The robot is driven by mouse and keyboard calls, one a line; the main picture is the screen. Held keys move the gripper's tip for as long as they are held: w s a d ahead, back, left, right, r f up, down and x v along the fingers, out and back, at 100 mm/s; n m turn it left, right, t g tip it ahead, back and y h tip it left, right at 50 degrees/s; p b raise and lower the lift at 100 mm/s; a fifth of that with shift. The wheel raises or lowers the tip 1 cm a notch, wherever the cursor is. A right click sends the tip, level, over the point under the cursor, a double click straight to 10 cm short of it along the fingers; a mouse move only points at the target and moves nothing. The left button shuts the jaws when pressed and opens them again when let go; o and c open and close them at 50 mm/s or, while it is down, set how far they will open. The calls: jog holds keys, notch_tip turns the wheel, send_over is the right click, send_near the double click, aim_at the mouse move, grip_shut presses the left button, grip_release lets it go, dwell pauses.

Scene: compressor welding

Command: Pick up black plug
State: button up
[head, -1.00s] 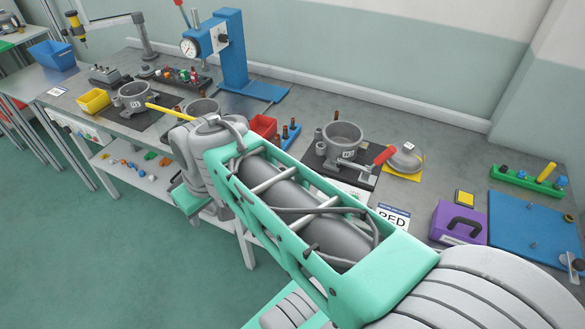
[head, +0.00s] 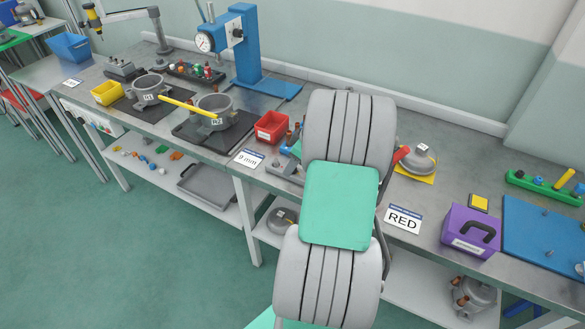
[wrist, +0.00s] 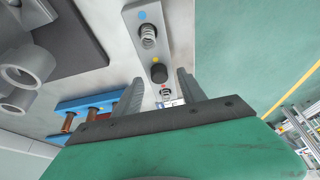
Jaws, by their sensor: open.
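The black plug (wrist: 158,73) is a short dark cylinder standing on a grey strip-shaped holder (wrist: 142,17) in the wrist view, beside a yellow dot. A coil spring (wrist: 148,37) stands beside a blue dot on the same holder, and another spring (wrist: 165,94) is near a red dot. My gripper (wrist: 159,77) is open, with one finger to each side of the plug in the picture. I cannot tell the height gap, and no contact shows. In the head view my arm hides the plug; part of the grey holder (head: 286,171) shows left of the arm.
A blue rack with copper pieces (wrist: 87,107) lies left of the gripper in the wrist view, with a grey casting (wrist: 28,62) beyond it. In the head view a red bin (head: 271,127), a "9 mm" card (head: 249,158) and a purple box (head: 470,232) are around the arm.

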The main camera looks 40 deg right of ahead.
jog(key=shift+f, duration=0.25)
grip_shut()
dwell(0.3)
